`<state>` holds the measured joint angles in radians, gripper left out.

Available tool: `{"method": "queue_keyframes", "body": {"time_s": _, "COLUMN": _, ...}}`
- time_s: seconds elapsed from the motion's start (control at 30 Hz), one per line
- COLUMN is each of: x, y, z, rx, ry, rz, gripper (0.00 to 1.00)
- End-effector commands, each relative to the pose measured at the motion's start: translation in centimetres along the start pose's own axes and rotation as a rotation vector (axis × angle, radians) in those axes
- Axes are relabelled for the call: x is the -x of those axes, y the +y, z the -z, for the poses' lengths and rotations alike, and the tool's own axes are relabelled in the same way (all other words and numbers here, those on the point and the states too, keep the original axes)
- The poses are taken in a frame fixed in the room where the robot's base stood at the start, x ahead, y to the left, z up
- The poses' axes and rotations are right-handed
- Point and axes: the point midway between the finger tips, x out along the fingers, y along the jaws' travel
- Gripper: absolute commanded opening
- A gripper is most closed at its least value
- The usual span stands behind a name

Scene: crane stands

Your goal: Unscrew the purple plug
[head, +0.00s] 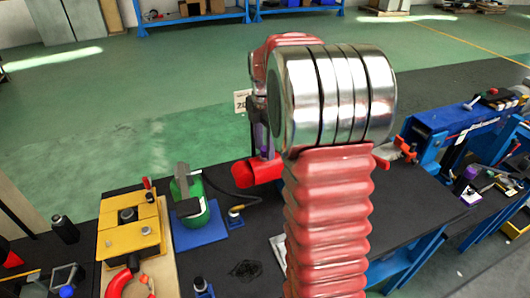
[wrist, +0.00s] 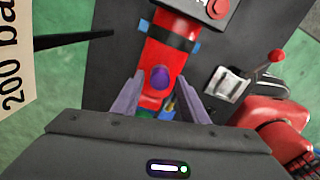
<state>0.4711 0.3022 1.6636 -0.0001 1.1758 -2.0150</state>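The purple plug (wrist: 159,77) shows in the wrist view as a small round knob on a red cylinder-like body (wrist: 163,55) with a black band. My gripper (wrist: 160,84) is open, with its two purple-grey fingers on the left and right of the plug and visible gaps on both sides. I cannot tell how far the fingertips are above it. In the head view the red body (head: 257,172) shows partly behind my arm. The plug is not clear there, and my arm hides much of the gripper.
A sign (wrist: 16,60) reading "200 ba" stands at the left in the wrist view. A metal clamp with a red-knobbed lever (wrist: 232,80) is at the right. In the head view, a green canister (head: 190,200) and yellow fixture (head: 130,228) stand left on the dark table (head: 405,200).

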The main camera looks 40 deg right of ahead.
Motion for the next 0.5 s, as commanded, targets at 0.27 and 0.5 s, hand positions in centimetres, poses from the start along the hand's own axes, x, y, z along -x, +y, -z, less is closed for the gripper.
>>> {"method": "queue_keyframes", "body": {"time_s": 0.27, "x": 0.00, "y": 0.01, "z": -0.01, "rx": -0.063, "ry": 0.000, "rz": 0.000, "gripper": 0.40}}
{"method": "queue_keyframes", "body": {"time_s": 0.5, "x": 0.00, "y": 0.04, "z": -0.01, "rx": -0.246, "ry": 0.000, "rz": 0.000, "gripper": 0.40}}
